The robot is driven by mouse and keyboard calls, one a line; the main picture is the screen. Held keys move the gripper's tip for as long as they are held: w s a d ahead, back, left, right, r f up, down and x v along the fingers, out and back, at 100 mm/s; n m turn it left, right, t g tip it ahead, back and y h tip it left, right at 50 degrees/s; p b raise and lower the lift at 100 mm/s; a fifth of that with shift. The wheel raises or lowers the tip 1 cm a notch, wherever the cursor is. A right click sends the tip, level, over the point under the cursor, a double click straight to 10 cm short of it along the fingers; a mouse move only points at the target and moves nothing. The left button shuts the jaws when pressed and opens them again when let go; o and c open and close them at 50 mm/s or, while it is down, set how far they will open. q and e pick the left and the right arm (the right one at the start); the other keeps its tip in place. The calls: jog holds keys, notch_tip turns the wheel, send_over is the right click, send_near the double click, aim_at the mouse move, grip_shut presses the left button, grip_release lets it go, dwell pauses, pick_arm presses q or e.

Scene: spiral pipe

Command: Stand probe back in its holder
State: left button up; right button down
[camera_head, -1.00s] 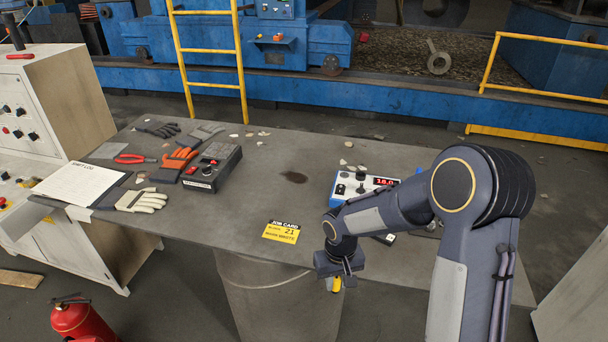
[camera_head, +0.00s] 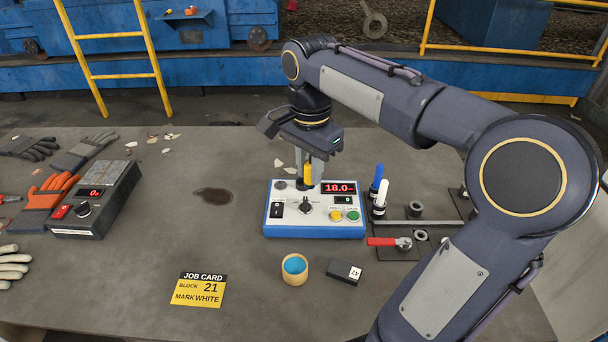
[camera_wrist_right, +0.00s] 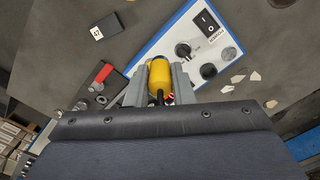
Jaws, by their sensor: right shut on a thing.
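My right gripper (camera_head: 312,168) points down over the back part of the blue and white meter box (camera_head: 272,228). It is shut on the yellow probe (camera_head: 307,175), which looks upright in the head view. In the right wrist view the probe (camera_wrist_right: 160,76) sits between the two grey fingers, with a thin dark part towards the gripper. The probe overlaps the box's back edge in the picture; I cannot tell whether its lower end touches anything. I cannot clearly identify the holder. My left gripper is not in view.
A blue marker (camera_head: 376,176) and a white marker (camera_head: 380,194) stand right of the box. A red-handled valve (camera_head: 385,241), a cup with blue contents (camera_head: 295,267) and a black block (camera_head: 344,272) are nearby. A yellow job card (camera_head: 198,290) lies front left.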

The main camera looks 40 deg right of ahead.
jog(key=w+d+f, duration=0.2)
jog(key=w, duration=0.1)
jog(key=w+d+f+p, duration=0.1)
jog(key=w+d+f, duration=0.1)
jog(key=w+f, duration=0.1)
jog(key=w+d+f+p, duration=0.1)
jog(key=w+d+f, duration=0.2)
jog(key=w, duration=0.1)
jog(key=shift+w+f, duration=0.25)
jog(key=shift+w, duration=0.15)
jog(key=shift+w+d+f+p, duration=0.15)
jog(key=shift+w+f+p, duration=0.15)
jog(key=shift+f, duration=0.1)
notch_tip(320, 180, down, 3)
jog(key=shift+w+d+f, duration=0.1)
jog(key=shift+f, duration=0.1)
jog(key=shift+f, duration=0.15)
jog(key=c, duration=1.3)
grip_release()
jog(key=shift+o, duration=0.2)
